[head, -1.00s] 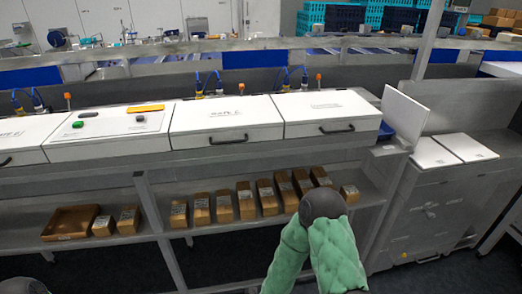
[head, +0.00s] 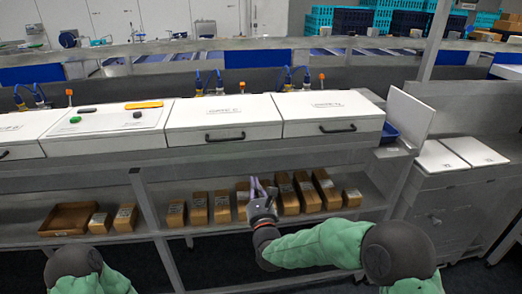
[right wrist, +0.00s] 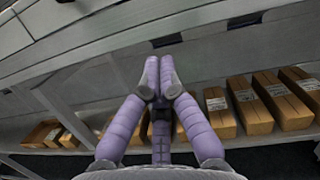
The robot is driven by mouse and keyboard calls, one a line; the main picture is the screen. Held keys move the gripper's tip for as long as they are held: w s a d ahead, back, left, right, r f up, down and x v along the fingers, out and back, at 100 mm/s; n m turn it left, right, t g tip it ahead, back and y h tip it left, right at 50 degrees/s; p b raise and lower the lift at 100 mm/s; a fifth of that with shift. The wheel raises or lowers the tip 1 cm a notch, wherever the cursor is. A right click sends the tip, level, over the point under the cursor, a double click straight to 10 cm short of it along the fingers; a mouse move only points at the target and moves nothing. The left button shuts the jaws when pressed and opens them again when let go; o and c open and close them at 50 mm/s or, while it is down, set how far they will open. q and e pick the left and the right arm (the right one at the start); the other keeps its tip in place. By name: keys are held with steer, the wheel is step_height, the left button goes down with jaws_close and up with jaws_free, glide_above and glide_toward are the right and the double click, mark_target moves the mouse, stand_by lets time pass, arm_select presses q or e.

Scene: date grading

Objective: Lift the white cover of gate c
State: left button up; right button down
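My right gripper (head: 257,186) is in front of the shelf, below and right of the left cover's handle. In the right wrist view its purple fingers (right wrist: 160,68) are together and hold nothing. My left gripper is out of view.
A white upright panel (head: 409,118) stands at right.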

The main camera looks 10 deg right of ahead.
steer(key=r, duration=0.1)
glide_toward(246, 134)
steer(key=shift+m, duration=0.4)
steer(key=w+f, duration=0.4)
steer(key=w, duration=0.1)
steer(key=shift+w+d+f+b, duration=0.15)
steer(key=shift+f+b, duration=0.1)
steer(key=shift+b, duration=0.1)
steer(key=r, duration=0.3)
steer(key=shift+a+r, duration=0.1)
steer(key=shift+a, duration=0.2)
steer(key=shift+w+r, duration=0.1)
steer(key=shift+r, duration=0.3)
steer(key=shift+r, duration=0.15)
steer(key=shift+s+r+p, duration=0.2)
steer(key=shift+r+p, duration=0.5)
steer(key=shift+p, duration=0.2)
